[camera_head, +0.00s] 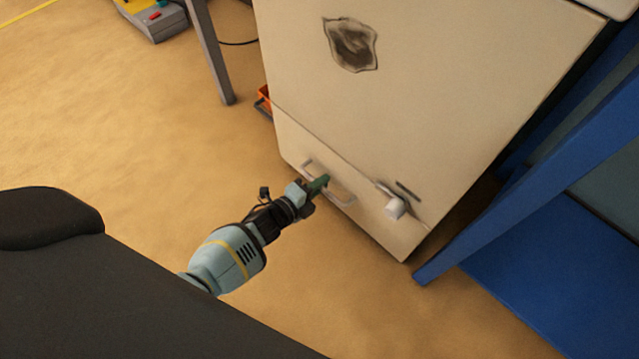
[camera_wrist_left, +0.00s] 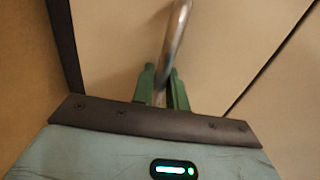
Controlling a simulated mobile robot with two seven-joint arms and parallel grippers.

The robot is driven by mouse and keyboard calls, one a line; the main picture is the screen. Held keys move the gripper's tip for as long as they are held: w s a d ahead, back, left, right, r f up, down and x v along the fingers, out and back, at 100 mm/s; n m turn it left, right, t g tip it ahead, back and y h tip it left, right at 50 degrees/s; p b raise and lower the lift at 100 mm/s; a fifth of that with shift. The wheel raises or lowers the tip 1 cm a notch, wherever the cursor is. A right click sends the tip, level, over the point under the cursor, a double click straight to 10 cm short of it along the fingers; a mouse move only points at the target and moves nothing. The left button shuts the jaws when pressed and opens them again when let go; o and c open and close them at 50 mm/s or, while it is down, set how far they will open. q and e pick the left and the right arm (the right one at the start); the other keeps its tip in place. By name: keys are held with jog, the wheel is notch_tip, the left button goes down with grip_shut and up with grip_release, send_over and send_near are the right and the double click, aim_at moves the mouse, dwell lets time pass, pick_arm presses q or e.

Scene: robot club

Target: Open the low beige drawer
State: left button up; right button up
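The low beige drawer (camera_head: 365,205) is the bottom front of a beige cabinet, and it looks closed, with its front about flush with the panel above. Its grey bar handle (camera_head: 341,197) sits on the drawer's left half. My left gripper (camera_head: 321,183) is at the handle. In the left wrist view the metal handle (camera_wrist_left: 177,38) runs down between the two green fingers of the left gripper (camera_wrist_left: 163,88), which look closed on it. The exact contact is partly hidden. My right gripper is in neither view.
A white knob-like latch (camera_head: 395,208) sticks out right of the handle. A blue frame (camera_head: 470,235) stands close on the right. A grey table leg (camera_head: 210,55) and an orange item (camera_head: 263,100) are left of the cabinet. The floor (camera_head: 150,140) in front is clear.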

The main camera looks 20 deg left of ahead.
pick_arm(q)
jog(key=shift+c, duration=1.2)
grip_shut()
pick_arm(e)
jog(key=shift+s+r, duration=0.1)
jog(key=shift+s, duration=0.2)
